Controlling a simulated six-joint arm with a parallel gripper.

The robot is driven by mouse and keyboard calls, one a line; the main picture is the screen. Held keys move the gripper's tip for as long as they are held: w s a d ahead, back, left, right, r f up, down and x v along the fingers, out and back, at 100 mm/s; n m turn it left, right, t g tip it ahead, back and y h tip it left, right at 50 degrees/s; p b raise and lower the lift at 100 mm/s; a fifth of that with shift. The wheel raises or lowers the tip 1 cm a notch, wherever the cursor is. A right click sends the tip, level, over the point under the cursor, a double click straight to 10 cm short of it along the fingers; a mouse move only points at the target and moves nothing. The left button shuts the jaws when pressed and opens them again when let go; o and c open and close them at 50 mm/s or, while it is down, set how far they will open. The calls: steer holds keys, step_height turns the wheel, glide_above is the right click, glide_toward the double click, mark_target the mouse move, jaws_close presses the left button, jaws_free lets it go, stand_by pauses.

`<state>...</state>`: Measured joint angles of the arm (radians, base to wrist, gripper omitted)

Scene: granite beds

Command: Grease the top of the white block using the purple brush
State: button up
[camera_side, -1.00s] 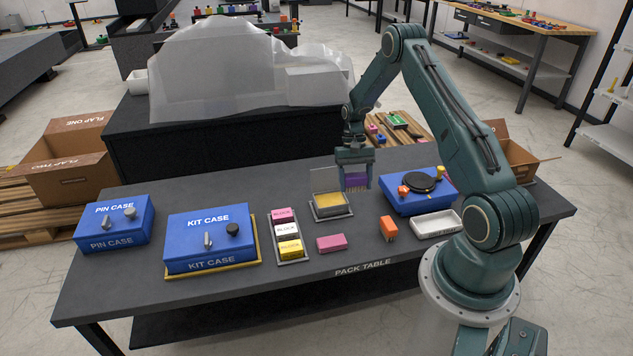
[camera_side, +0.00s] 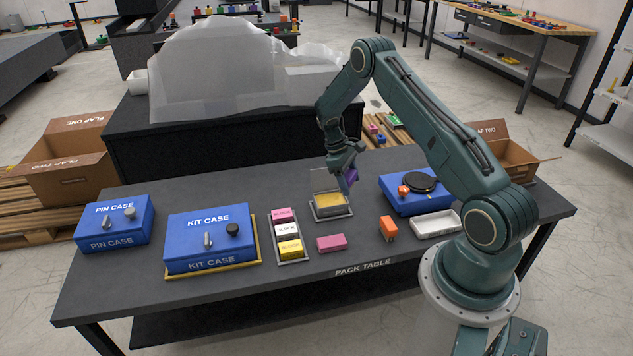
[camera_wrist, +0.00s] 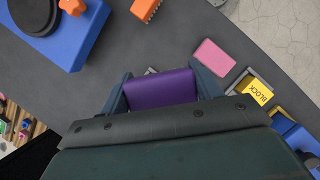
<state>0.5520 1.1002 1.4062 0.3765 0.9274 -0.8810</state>
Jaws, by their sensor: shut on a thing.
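My gripper (camera_side: 345,172) is shut on the purple brush (camera_side: 353,174), tilted above the right side of an open tin with yellow grease (camera_side: 329,201). I cannot tell whether the bristles touch the grease. In the wrist view the purple brush (camera_wrist: 161,90) sits between my jaws, its bristles hidden. The white block (camera_side: 287,232) lies in a narrow grey tray (camera_side: 293,262), left of the tin. A pink block is behind it and a yellow block (camera_side: 290,249) in front. The yellow block also shows in the wrist view (camera_wrist: 259,93).
A loose pink block (camera_side: 332,243), an orange brush-like piece (camera_side: 388,228) and a white dish (camera_side: 435,224) lie in front. A blue case (camera_side: 410,203) with a black disc stands right. The kit case (camera_side: 211,238) and pin case (camera_side: 114,224) stand left.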

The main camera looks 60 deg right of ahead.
steer(key=n+h, duration=0.1)
steer(key=n, duration=0.1)
steer(key=w+n, duration=0.1)
steer(key=n, duration=0.1)
steer(key=w+d+f+n+t+h, duration=0.1)
steer(key=n, duration=0.2)
steer(key=shift+h, duration=0.3)
steer(key=w+n+t+h, duration=0.1)
steer(key=w+n+t, duration=0.1)
steer(key=n, duration=0.5)
steer(key=n+t, duration=0.5)
steer(key=n, duration=0.7)
glide_above(330, 199)
steer(key=a, duration=0.1)
steer(key=shift+s+f+y, duration=0.2)
steer(key=shift+s+f, duration=0.05)
steer(key=shift+f, duration=0.25)
steer(key=shift+s+f+y, duration=0.2)
steer(key=shift+f, duration=0.3)
steer(key=shift+f, duration=0.2)
steer(key=shift+f, duration=3.15)
steer(key=shift+f, duration=0.6)
steer(key=shift+r, duration=0.1)
